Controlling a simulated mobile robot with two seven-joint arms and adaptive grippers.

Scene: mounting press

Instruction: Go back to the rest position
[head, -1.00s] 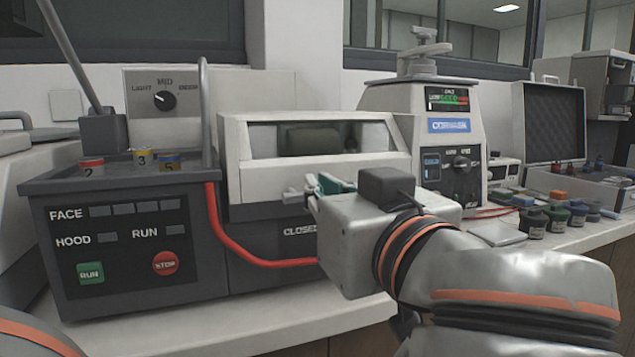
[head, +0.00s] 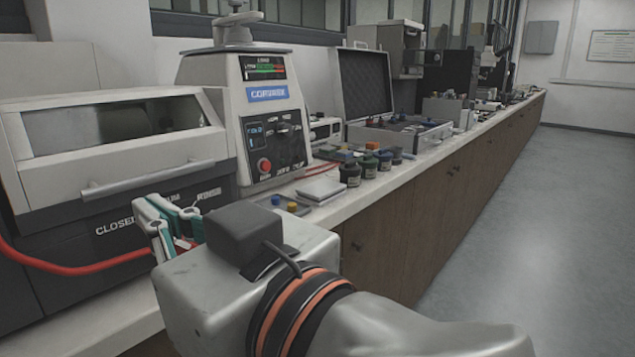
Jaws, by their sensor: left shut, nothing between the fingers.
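The mounting press (head: 270,125), with a red button and dial, stands right of the hooded machine. A red hose (head: 75,269) runs toward the gripper. Small jars (head: 368,166), a white pad (head: 321,189) and an open case (head: 366,84) line the bench. Open floor (head: 500,240) lies right.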

